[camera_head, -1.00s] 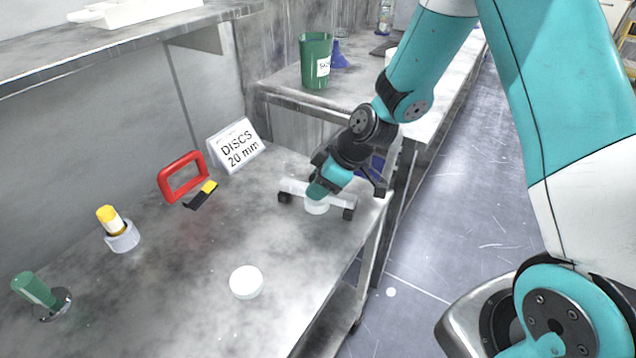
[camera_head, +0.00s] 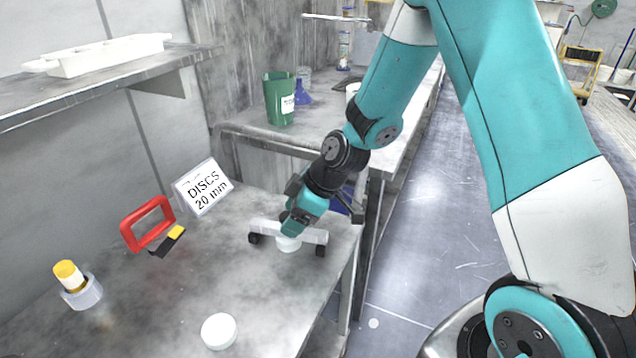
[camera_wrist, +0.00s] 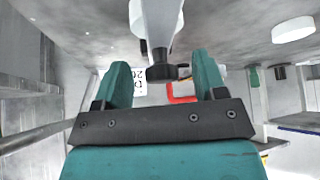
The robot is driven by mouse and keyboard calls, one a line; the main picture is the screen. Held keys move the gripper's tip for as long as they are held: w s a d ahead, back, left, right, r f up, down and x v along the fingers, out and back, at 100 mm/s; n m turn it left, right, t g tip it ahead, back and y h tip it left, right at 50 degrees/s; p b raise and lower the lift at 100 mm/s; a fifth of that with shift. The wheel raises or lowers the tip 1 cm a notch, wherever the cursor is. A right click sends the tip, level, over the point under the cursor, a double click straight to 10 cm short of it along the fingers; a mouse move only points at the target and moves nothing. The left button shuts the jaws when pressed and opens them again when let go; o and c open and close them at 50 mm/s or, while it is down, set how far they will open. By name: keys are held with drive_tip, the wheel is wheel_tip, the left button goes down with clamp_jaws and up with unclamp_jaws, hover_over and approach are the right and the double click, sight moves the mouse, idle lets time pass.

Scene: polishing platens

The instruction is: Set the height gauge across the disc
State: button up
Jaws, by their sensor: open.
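The height gauge (camera_head: 312,236), a pale bar with black feet at both ends, stands on the bench in the head view. A white disc (camera_head: 288,244) shows under the middle of its bar, between the feet. My gripper (camera_head: 294,226) is at the bar's middle and hides part of it. In the wrist view my gripper (camera_wrist: 160,65) is open, with the pale bar of the gauge (camera_wrist: 157,22) running between or just beyond its fingers. Whether the fingers touch the bar I cannot tell. A second white disc (camera_head: 219,331) lies apart, nearer the front.
A sign reading "DISCS 20 mm" (camera_head: 203,187), a red frame-shaped handle (camera_head: 147,222), a black and yellow item (camera_head: 167,241) and a yellow-topped item in a pale holder (camera_head: 80,287) stand to the left. A green cup (camera_head: 279,100) is on the farther bench. The bench drops off at right.

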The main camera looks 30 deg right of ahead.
drive_tip(key=v, duration=1.5)
drive_tip(key=s+a+r+m+g+p, duration=0.1)
drive_tip(key=s+a+r+m, duration=0.1)
drive_tip(key=s+a, duration=0.4)
drive_tip(key=s+a+r+m+g+h, duration=0.1)
drive_tip(key=s+a+r, duration=0.4)
drive_tip(key=s, duration=0.9)
drive_tip(key=shift+a+m+g+p, duration=0.35)
drive_tip(key=shift+a+m+g, duration=0.35)
drive_tip(key=shift+a+m, duration=0.2)
